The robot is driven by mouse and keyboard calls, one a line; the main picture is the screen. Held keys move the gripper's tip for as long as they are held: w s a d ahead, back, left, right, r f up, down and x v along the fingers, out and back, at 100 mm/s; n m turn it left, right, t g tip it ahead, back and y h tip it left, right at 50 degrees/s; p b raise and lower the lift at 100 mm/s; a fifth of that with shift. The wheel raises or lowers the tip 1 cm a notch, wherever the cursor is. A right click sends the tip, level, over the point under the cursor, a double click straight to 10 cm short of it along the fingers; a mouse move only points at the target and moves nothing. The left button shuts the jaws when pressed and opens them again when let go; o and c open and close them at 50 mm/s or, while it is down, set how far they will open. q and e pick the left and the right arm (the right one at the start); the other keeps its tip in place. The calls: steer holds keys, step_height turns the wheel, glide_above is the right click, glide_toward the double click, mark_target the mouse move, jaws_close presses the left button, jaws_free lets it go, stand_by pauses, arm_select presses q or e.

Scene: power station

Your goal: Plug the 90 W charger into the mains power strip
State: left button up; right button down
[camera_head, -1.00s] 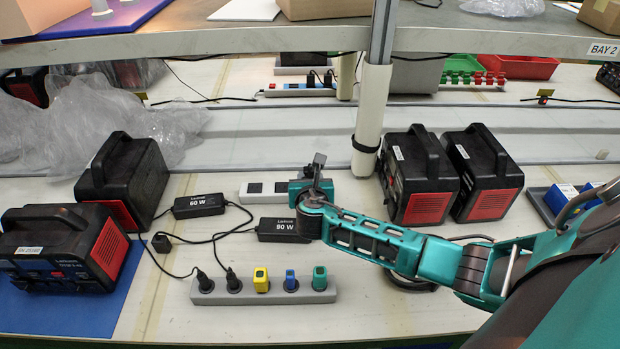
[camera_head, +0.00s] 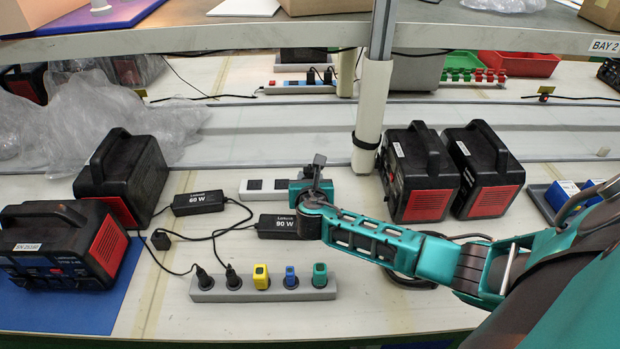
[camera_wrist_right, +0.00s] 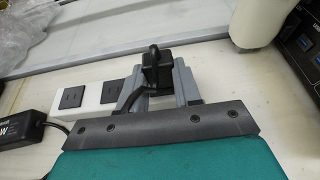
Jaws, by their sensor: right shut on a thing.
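The 90 W charger (camera_head: 276,226) is a black brick lying on the bench, partly behind my right arm; its edge also shows in the wrist view (camera_wrist_right: 18,130). My right gripper (camera_wrist_right: 160,80) is shut on a black plug (camera_wrist_right: 156,66) with a dark cable. It is at the right end of a white power strip (camera_head: 262,188) with black sockets (camera_wrist_right: 72,97). The gripper also shows in the head view (camera_head: 308,186), and it hides that end of the strip. I cannot tell whether the plug is seated in a socket. My left gripper is not in view.
A grey strip (camera_head: 210,291) in front holds two black plugs and yellow, blue and green ones. A 60 W charger (camera_head: 198,203) lies at left. Black-red power stations (camera_head: 418,172) stand on both sides. A white post (camera_head: 370,120) rises behind my gripper to the shelf (camera_head: 240,40).

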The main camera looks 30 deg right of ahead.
steer(key=shift+f, duration=0.2)
stand_by(0.4)
steer(key=c, duration=0.7)
jaws_free()
steer(key=v, duration=1.3)
steer(key=shift+d+r, duration=0.1)
